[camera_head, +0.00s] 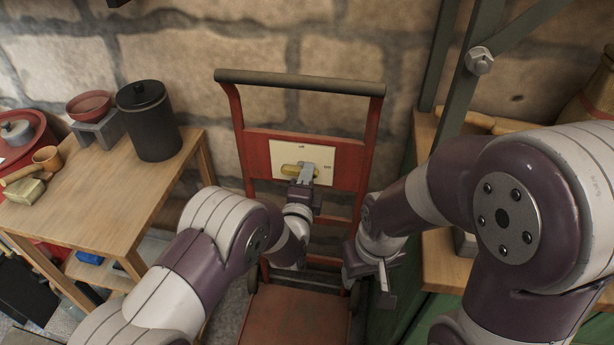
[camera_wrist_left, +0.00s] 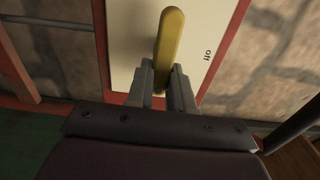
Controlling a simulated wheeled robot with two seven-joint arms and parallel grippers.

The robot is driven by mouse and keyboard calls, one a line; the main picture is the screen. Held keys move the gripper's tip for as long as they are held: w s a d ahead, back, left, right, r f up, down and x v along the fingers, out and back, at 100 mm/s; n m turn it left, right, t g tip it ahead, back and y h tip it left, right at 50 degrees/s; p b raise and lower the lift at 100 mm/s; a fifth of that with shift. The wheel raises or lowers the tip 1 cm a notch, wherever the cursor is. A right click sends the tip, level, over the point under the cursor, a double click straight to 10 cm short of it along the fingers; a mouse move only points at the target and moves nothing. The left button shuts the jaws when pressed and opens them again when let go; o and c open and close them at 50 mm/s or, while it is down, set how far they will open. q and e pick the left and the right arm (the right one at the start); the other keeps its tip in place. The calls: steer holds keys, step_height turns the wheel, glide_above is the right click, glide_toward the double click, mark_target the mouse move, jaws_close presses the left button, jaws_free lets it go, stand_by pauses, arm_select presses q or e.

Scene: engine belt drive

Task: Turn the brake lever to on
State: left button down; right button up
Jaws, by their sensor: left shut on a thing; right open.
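The brake lever (camera_head: 291,170) is a yellow handle on a cream panel (camera_head: 285,151) fixed to a red hand-truck frame. In the head view it lies roughly level across the panel. It also shows in the left wrist view (camera_wrist_left: 170,40), running up from between the fingers. My left gripper (camera_head: 306,174) is shut on one end of the lever; its fingers (camera_wrist_left: 162,88) sit on both sides of it. Dark lettering shows on the panel beside the lever in the wrist view. My right gripper (camera_head: 383,278) is open and empty, low to the right of the frame.
A wooden table (camera_head: 110,205) at left holds a black pot (camera_head: 150,122) and a red bowl (camera_head: 89,105). A green post and a wooden bench (camera_head: 442,262) stand at right. The stone wall is behind the red frame (camera_head: 236,125). Its flat red base (camera_head: 293,318) is clear.

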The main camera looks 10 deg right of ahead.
arm_select(q)
steer(key=c, duration=1)
jaws_free()
steer(key=p+v, duration=0.1)
steer(key=v, duration=1.1)
steer(key=shift+s+p, duration=0.35)
steer(key=shift+p, duration=0.05)
steer(key=shift+a, duration=0.1)
